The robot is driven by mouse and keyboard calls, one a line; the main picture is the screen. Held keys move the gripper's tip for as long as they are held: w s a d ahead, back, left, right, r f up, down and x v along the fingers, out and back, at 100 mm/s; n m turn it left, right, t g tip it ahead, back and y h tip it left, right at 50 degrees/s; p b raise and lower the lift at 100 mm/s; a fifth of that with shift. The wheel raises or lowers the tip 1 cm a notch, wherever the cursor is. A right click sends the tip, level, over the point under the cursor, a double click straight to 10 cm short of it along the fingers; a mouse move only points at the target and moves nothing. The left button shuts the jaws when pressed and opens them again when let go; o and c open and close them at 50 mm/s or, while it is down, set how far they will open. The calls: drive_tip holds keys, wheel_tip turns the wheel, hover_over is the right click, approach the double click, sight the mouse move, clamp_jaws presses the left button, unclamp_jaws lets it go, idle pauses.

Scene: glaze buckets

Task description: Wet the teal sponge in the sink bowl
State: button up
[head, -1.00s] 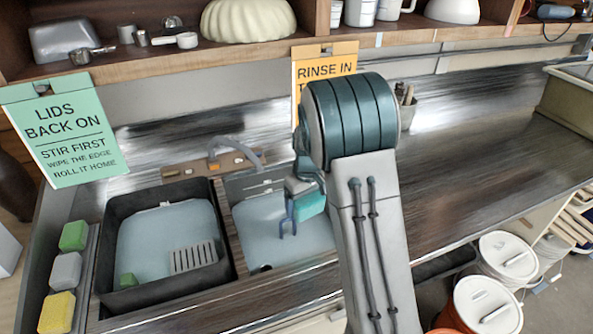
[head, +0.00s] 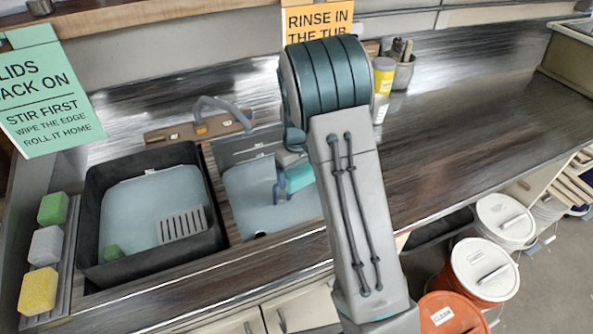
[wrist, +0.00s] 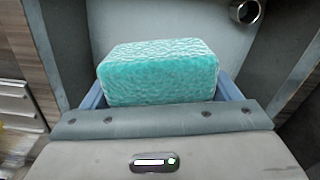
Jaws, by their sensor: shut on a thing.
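The teal sponge (wrist: 158,72) is held between the blue fingers of my gripper (wrist: 160,98) in the wrist view. In the head view the sponge (head: 299,178) and my gripper (head: 283,188) are over the right-hand sink bowl (head: 262,214), partly hidden behind my arm. The bowl holds pale blue-grey water or has a pale bottom; I cannot tell which. Whether the sponge touches it is not clear. The wrist view shows the pale bowl (wrist: 175,18) beyond the sponge, with a round metal fitting (wrist: 244,11) at top right.
Green, grey and yellow sponges (head: 39,290) line the left edge. A faucet (head: 222,106) stands behind. The counter at right (head: 470,130) is mostly clear.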

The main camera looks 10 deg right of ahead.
wheel_tip(320, 180, down, 17)
drive_tip(key=b, duration=1.2)
drive_tip(key=shift+r, duration=0.1)
idle(1.0)
drive_tip(key=shift+r+p, duration=4.7)
drive_tip(key=shift+r, duration=3.05)
wheel_tip(320, 180, up, 8)
drive_tip(key=p, duration=0.4)
drive_tip(key=shift+f+p, duration=0.2)
drive_tip(key=shift+p, duration=0.2)
